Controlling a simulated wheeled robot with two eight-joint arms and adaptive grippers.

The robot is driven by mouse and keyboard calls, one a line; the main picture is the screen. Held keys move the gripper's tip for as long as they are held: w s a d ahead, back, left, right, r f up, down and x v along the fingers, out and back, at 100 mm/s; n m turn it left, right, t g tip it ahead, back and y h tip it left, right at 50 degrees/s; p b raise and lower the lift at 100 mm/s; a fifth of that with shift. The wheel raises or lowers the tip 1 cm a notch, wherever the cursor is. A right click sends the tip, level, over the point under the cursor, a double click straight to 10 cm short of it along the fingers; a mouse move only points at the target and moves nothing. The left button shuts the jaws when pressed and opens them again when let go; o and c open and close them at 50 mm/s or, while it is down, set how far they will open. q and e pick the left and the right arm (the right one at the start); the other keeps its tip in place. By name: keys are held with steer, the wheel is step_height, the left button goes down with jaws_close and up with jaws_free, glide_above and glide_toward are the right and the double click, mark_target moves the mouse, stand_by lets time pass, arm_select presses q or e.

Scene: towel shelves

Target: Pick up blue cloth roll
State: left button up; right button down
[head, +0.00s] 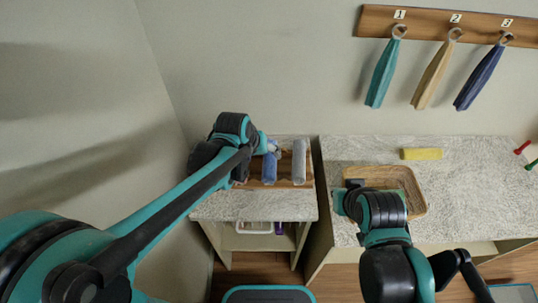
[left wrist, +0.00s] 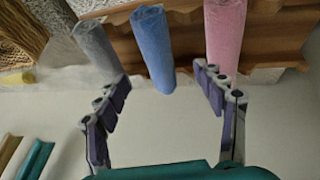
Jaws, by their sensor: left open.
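The blue cloth roll (head: 269,170) lies on a wavy wooden rack (head: 284,182) on the left counter. In the left wrist view the blue roll (left wrist: 152,45) is the middle one, between a grey roll (left wrist: 97,45) and a pink roll (left wrist: 224,35). My left gripper (head: 267,148) is open and empty at the rolls' far end. In the left wrist view its fingers (left wrist: 162,78) stand on either side of the blue roll's end, with visible gaps. The pink roll is mostly hidden behind my left arm in the head view. My right gripper's fingers are hidden.
The grey roll (head: 299,160) lies close beside the blue one. A wicker tray (head: 415,185) sits on the right counter near my right arm, with a yellow cloth (head: 421,154) behind it. Teal, tan and navy towels hang from a wall rail (head: 450,22). A white bin (head: 254,227) stands below.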

mark_target(267, 159)
arm_select(q)
steer(key=b+x, duration=0.3)
steer(key=x, duration=0.5)
steer(key=shift+w+r, duration=0.1)
steer(key=shift+w, duration=0.05)
steer(key=c, duration=1.2)
